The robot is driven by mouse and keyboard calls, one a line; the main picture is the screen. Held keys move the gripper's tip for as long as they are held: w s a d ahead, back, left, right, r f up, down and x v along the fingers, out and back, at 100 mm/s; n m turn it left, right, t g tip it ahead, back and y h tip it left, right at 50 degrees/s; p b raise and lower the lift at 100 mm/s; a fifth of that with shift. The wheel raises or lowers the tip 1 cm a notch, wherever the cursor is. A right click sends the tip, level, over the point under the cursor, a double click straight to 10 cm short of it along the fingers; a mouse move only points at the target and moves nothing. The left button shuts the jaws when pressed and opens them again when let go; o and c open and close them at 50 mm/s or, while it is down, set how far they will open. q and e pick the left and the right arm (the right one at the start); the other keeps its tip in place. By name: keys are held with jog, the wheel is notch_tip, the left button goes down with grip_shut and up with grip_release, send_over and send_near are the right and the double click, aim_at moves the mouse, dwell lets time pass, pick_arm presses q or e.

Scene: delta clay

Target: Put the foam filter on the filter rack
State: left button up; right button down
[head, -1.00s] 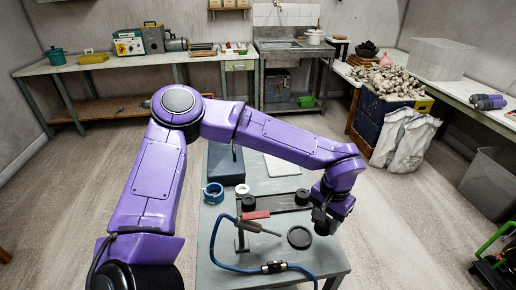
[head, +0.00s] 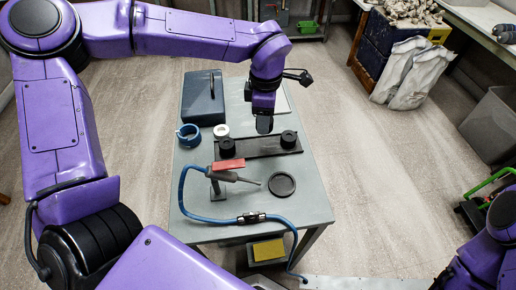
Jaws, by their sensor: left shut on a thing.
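My left gripper (head: 264,118) hangs from above over the grey worktable, pointing down. It is shut on a small dark piece (head: 264,126), which I take to be the foam filter; the fingers hide much of it. The held piece is above the rack's middle; I cannot tell the exact gap. My right gripper is out of view.
A black ring-edged disc (head: 282,185) lies in front of the rack. A torch-like tool (head: 230,177) with a red block and blue hose (head: 205,228) stands at the left. A blue tape roll (head: 188,136), white ring (head: 221,131) and blue-grey box (head: 204,100) sit behind. The table's front right (head: 312,207) is clear.

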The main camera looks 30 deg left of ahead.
aim_at(258, 148)
pick_arm(q)
jog(key=n, duration=0.4)
jog(key=shift+a+r, duration=0.1)
jog(key=shift+a, duration=0.05)
jog(key=n, duration=0.2)
jog(key=n+b, duration=0.1)
jog(key=shift+s+r+n, duration=0.15)
jog(key=shift+r+n, duration=0.1)
jog(key=shift+n, duration=0.05)
jog(key=n, duration=0.3)
jog(key=shift+s+a+r+n, duration=0.15)
jog(key=shift+r+n, duration=0.15)
jog(key=shift+n, duration=0.1)
jog(key=n, duration=0.4)
jog(key=r+n+b, duration=0.1)
jog(key=n, duration=0.2)
jog(key=shift+s+a, duration=0.2)
jog(key=shift+a, duration=0.05)
jog(key=shift+f+n, duration=0.15)
jog(key=shift+n, duration=0.25)
notch_tip(258, 148, down, 10)
jog(key=shift+r, duration=0.2)
jog(key=shift+f, duration=0.1)
